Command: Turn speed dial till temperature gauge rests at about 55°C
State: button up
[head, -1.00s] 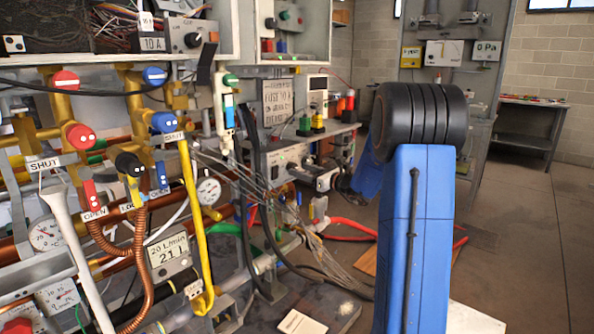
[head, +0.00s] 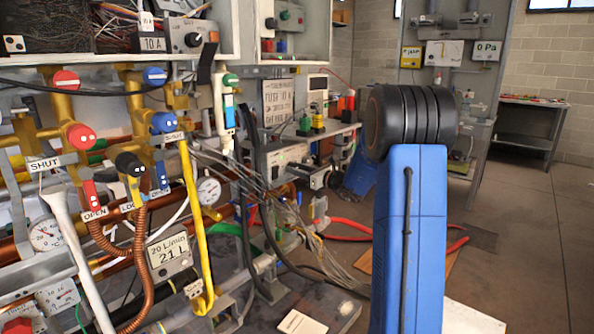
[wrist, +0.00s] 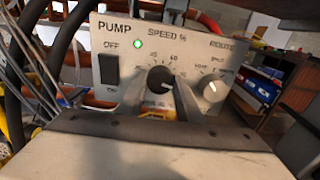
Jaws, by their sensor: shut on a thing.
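The speed dial (wrist: 160,79) is a black round knob under the SPEED % label on the grey pump panel (wrist: 120,40), seen in the wrist view. My gripper (wrist: 168,95) is at the dial and shut on it; a grey finger lies along its right side. The dial's pointer setting is too small to read for sure. In the head view the pump box (head: 274,160) stands left of my gripper (head: 314,179). Two round white gauges, one at mid-left (head: 209,191) and one at far left (head: 44,235), show there; I cannot tell which is temperature, nor read their needles.
The pump panel also has a black switch (wrist: 109,68), a green light (wrist: 138,43) and a ROUTE knob (wrist: 214,88). Pipes, valves and a flow display (head: 170,254) crowd the left. Hoses lie below the pump. The floor at right is open.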

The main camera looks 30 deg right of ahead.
jog(key=n, duration=1.3)
dwell(0.4)
jog(key=shift+n, duration=0.3)
jog(key=o, duration=1)
jog(key=shift+o, duration=0.2)
jog(key=shift+s, duration=0.1)
jog(key=v, duration=1.7)
